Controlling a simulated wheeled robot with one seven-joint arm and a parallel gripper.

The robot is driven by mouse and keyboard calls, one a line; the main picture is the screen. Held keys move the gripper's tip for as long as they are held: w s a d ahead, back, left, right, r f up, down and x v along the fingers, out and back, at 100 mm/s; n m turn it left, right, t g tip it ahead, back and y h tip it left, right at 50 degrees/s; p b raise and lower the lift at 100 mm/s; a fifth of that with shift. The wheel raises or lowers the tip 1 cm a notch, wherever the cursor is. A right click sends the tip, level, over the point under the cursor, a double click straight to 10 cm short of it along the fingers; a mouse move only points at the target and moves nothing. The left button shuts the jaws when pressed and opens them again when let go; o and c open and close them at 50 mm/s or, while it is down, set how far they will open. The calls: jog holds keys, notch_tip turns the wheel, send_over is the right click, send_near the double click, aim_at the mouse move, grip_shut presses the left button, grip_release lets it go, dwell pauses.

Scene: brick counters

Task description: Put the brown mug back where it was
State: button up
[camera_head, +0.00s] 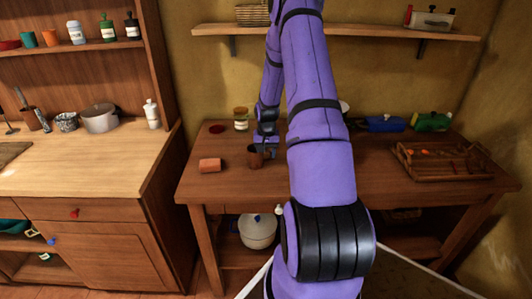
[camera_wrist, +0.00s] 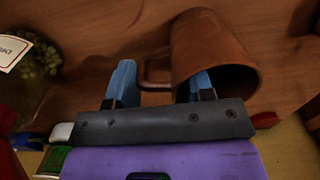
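The brown mug (camera_head: 255,160) is on the wooden table in the head view, right at my gripper (camera_head: 266,147), which partly hides it. In the wrist view the mug (camera_wrist: 214,48) has its mouth turned toward the camera and its handle to the left. My gripper (camera_wrist: 162,86) has its two blue fingers apart. The handle lies between them, and the right finger overlaps the mug's mouth. I cannot tell whether either finger touches the mug.
An orange-brown cup (camera_head: 209,165) lies on its side left of the mug. A labelled jar (camera_head: 241,118) and a dark red dish (camera_head: 217,129) stand behind. A wooden tray (camera_head: 441,176) is at the right. The front middle of the table is mostly hidden by my arm.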

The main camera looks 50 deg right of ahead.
jog(key=o, duration=0.4)
jog(key=shift+r, duration=0.1)
notch_tip(320, 180, up, 12)
jog(key=s+a+r+n+t+h, duration=0.1)
jog(key=s+a+r+n, duration=0.1)
jog(key=a+r, duration=0.9)
jog(key=s+a+r+n+t, duration=0.1)
jog(key=a+r+n, duration=0.2)
jog(key=a+r, duration=0.75)
jog(key=s+a+r+n+t, duration=0.1)
jog(key=s+a+r, duration=0.1)
jog(key=s+a, duration=0.3)
jog(key=s+a+r+n+t, duration=0.1)
jog(key=s+a+r+n, duration=0.1)
jog(key=s+a, duration=0.4)
jog(key=s+a+r+n+t+y, duration=0.1)
jog(key=s+a+r+n, duration=0.1)
jog(key=s+a, duration=0.3)
jog(key=shift+s+a+r, duration=0.1)
jog(key=shift+s+a, duration=0.05)
jog(key=shift+s, duration=0.7)
jog(key=shift+s+a+r, duration=0.1)
jog(key=shift+s, duration=0.75)
